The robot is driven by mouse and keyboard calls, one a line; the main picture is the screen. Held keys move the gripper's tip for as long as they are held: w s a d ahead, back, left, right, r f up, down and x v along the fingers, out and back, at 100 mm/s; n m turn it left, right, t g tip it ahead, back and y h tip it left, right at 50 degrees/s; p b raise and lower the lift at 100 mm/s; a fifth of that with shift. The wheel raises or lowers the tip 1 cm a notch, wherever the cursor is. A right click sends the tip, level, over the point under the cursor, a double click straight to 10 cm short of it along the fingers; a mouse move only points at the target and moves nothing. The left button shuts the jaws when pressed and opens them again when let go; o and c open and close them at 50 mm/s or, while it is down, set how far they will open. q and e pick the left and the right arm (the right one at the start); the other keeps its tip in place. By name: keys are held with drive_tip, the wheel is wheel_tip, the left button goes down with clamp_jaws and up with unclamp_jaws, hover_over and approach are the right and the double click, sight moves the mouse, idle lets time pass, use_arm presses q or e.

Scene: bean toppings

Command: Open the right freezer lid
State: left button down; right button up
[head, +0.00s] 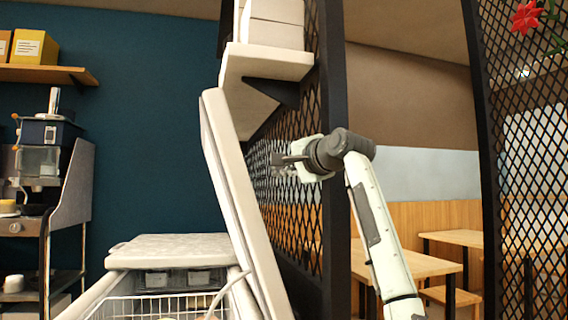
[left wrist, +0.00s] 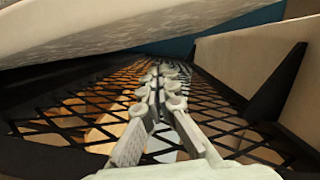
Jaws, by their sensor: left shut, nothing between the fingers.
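A white freezer lid (head: 232,185) stands raised and steeply tilted over the right part of the freezer, close to the mesh partition. A second, speckled lid (head: 170,247) lies flat to its left. The open freezer part shows a wire basket (head: 160,306). My left gripper (head: 280,160) is right of the raised lid, in front of the mesh, apart from the lid. In the left wrist view its fingers (left wrist: 160,85) are together and empty, with a pale panel (left wrist: 110,32), likely the raised lid, above them. My right gripper is not in view.
A black mesh partition (head: 290,215) stands close behind my left gripper. A white shelf (head: 265,62) with boxes juts out above the lid. A coffee machine (head: 45,145) stands at the left. Wooden tables (head: 410,264) are beyond the partition.

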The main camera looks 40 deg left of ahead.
use_arm(q)
drive_tip(key=a, duration=0.4)
drive_tip(key=a+f, duration=0.1)
drive_tip(key=a, duration=0.1)
drive_tip(key=shift+s, duration=0.2)
drive_tip(key=shift+s+a+f, duration=0.25)
drive_tip(key=shift+s, duration=0.1)
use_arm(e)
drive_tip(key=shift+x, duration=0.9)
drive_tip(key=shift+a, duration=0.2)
